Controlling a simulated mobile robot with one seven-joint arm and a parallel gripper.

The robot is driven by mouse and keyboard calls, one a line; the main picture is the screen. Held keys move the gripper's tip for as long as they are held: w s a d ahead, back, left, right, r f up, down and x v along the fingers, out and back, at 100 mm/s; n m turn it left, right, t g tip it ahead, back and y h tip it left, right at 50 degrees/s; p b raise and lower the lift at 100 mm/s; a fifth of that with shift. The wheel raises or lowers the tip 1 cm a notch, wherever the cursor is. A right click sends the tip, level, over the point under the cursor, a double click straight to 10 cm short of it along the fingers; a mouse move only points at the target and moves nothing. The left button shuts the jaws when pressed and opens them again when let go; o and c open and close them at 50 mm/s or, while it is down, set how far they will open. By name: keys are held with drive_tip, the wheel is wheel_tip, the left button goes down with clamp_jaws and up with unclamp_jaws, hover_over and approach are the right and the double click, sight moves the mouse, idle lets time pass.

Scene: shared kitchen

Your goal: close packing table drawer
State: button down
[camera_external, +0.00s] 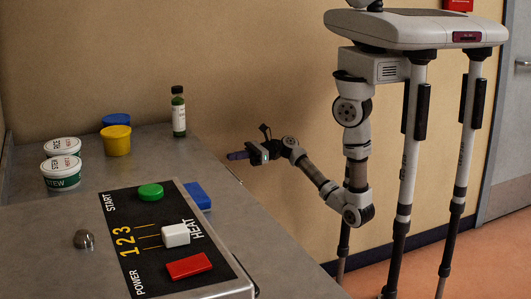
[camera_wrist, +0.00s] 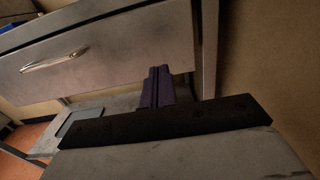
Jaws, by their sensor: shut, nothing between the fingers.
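The packing table (camera_external: 60,230) is grey and fills the left and front of the external view. Its drawer front (camera_wrist: 130,62) shows in the wrist view as a pale grey panel with a silver bar handle (camera_wrist: 55,60) at its left. I cannot tell how far the drawer stands out; the external view mostly hides its face. My gripper (camera_external: 235,156) is beside the table's right edge, pointing left. In the wrist view, its dark purple fingers (camera_wrist: 159,72) are shut together and empty. They are in front of the drawer's right part; contact is unclear.
A lower shelf (camera_wrist: 92,106) shows beneath the drawer.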

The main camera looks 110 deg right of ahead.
drive_tip(key=w+p, duration=0.1)
drive_tip(key=w, duration=0.8)
drive_tip(key=w+p, duration=0.2)
drive_tip(key=w, duration=0.2)
drive_tip(key=shift+w+r, duration=0.25)
drive_tip(key=shift+w+a, duration=0.1)
drive_tip(key=s, duration=1.4)
drive_tip(key=shift+s+f, duration=0.2)
drive_tip(key=shift+s, duration=0.2)
